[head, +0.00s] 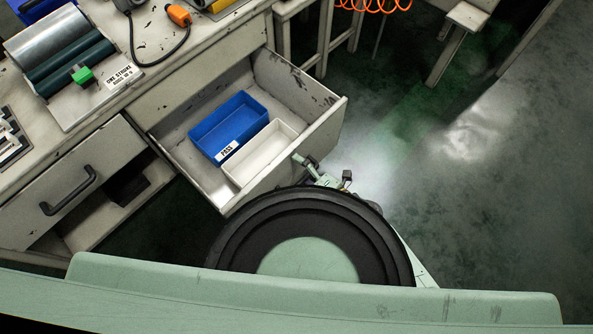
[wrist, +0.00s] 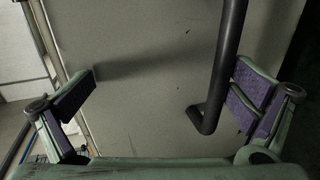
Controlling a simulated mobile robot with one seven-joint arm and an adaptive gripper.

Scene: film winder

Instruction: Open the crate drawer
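A drawer (head: 311,132) of the bench stands pulled well out in the head view. It holds a blue tray (head: 228,122) with a small white label and a white tray (head: 262,152) beside it. My gripper (head: 323,169) is at the outer face of this drawer, partly hidden by my own arm. In the wrist view my gripper (wrist: 163,90) is open, its purple pads wide apart. A dark bar handle (wrist: 228,65) on the pale drawer front (wrist: 140,110) lies between the pads, nearer the right one. I see no grip on it.
Another drawer front (head: 75,185) with a dark handle is at the left, above an open shelf. A roller device (head: 70,55) and an orange-ended cable (head: 179,15) are on the bench top. The floor (head: 480,190) at the right is clear.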

